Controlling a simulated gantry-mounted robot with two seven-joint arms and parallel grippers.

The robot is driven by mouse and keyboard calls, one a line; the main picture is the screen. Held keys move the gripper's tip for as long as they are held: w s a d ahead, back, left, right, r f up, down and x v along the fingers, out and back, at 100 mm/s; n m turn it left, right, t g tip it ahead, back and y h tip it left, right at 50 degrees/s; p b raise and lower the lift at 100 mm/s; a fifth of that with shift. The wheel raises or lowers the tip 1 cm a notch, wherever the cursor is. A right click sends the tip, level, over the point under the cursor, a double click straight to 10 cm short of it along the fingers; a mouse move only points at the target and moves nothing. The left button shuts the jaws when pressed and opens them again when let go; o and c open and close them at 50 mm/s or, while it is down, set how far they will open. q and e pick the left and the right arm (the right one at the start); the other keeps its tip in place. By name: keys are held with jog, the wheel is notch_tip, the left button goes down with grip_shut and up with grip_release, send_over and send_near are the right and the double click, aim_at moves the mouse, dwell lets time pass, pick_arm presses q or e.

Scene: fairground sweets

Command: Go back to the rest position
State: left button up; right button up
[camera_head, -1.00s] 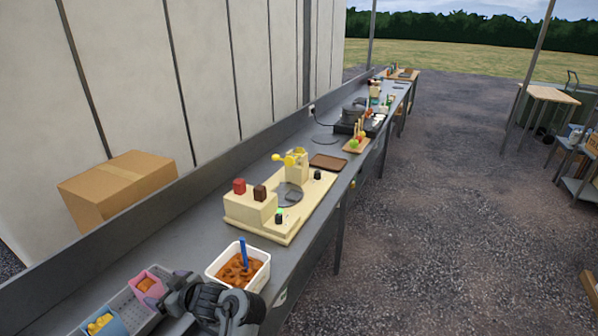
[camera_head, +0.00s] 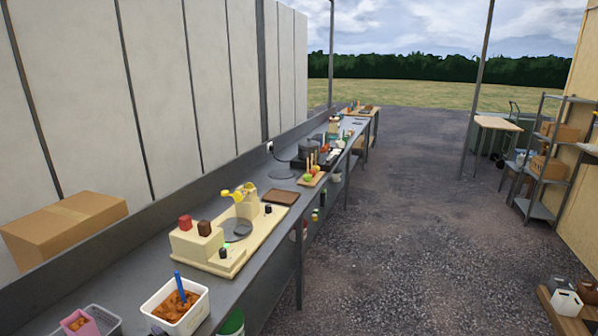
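Neither of my grippers shows in the head view now, and no arm is visible. The long grey counter (camera_head: 120,262) runs from the lower left away to the far middle. On it stands a cream machine (camera_head: 208,258) with a red and a brown block on top and yellow parts behind. In front of it is a white tub (camera_head: 152,309) of orange-brown pieces with a blue handle sticking out. A grey tray (camera_head: 108,318) holding a pink container (camera_head: 78,322) is cut off at the bottom left.
A cardboard box (camera_head: 62,226) stands behind the counter by the wall. A brown tray (camera_head: 281,197) and a board with coloured apples on sticks (camera_head: 312,179) lie farther along. Metal shelves (camera_head: 545,165) stand at the far right.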

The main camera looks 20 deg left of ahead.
pick_arm(q)
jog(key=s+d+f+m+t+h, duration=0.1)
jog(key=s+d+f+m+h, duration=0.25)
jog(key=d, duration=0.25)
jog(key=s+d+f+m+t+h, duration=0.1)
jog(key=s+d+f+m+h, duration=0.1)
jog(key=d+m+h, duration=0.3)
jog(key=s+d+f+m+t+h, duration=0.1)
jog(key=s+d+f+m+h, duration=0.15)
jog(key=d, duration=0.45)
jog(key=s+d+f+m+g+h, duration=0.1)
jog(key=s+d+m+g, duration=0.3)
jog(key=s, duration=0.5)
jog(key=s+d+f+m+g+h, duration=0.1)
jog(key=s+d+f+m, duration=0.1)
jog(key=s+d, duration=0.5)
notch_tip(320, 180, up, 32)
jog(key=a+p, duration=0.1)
jog(key=p, duration=3.1)
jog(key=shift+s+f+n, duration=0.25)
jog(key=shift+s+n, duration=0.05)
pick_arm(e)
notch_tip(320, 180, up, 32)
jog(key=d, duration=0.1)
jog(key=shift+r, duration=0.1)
